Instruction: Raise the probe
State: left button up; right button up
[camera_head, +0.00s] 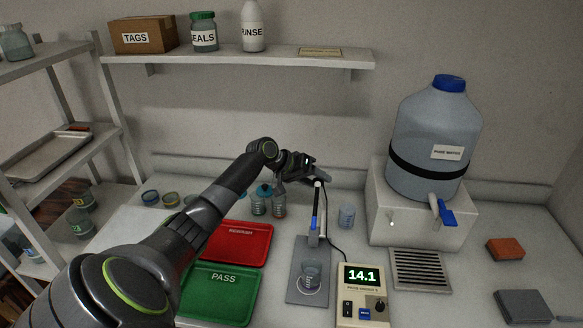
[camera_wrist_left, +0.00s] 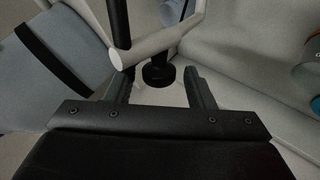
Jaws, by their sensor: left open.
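The probe (camera_head: 315,222), slim with a blue section, hangs on a stand with a grey base plate (camera_head: 298,290). A small glass beaker (camera_head: 311,271) stands on the plate below it. I cannot tell how far the probe's tip is from the beaker. My left gripper (camera_head: 320,176) is open at the top of the stand, close to its pale end. In the left wrist view, a pale bar (camera_wrist_left: 160,42) with a round end and a black knob (camera_wrist_left: 158,72) show near and between the open fingertips (camera_wrist_left: 162,80). Contact cannot be told. My right gripper is not in view.
A meter (camera_head: 362,290) reading 14.1 stands right of the base plate, cabled to the probe. A large water jug (camera_head: 430,135) on a white block stands to the right. Red (camera_head: 262,258) and green (camera_head: 245,310) trays and small bottles (camera_head: 260,205) lie left, near my arm.

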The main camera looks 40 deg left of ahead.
pick_arm(q)
jog(key=b+v, duration=0.3)
jog(key=v, duration=1.3)
jog(key=shift+b, duration=0.35)
jog(key=shift+s+f, duration=0.1)
jog(key=shift+f, duration=0.05)
jog(key=shift+d, duration=0.1)
